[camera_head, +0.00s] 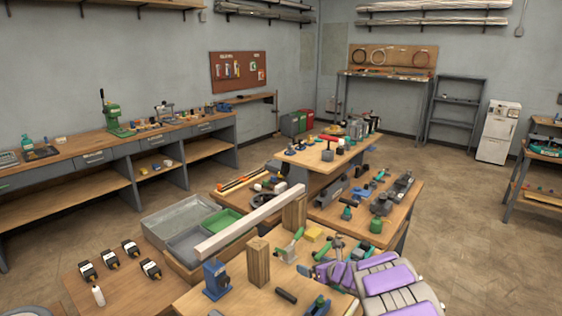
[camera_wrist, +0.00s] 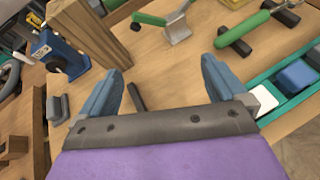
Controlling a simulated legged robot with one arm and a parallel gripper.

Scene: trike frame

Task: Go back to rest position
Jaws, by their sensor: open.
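My gripper shows in the wrist view (camera_wrist: 160,88) with two blue fingers spread apart and nothing between them. It is over the wooden workbench top (camera_wrist: 175,65). A dark rod lies on the bench between and beyond the fingers.
A blue vise (camera_head: 215,280) stands at left. Grey and green trays (camera_head: 180,215) lie behind. Open floor (camera_head: 470,220) extends to the right.

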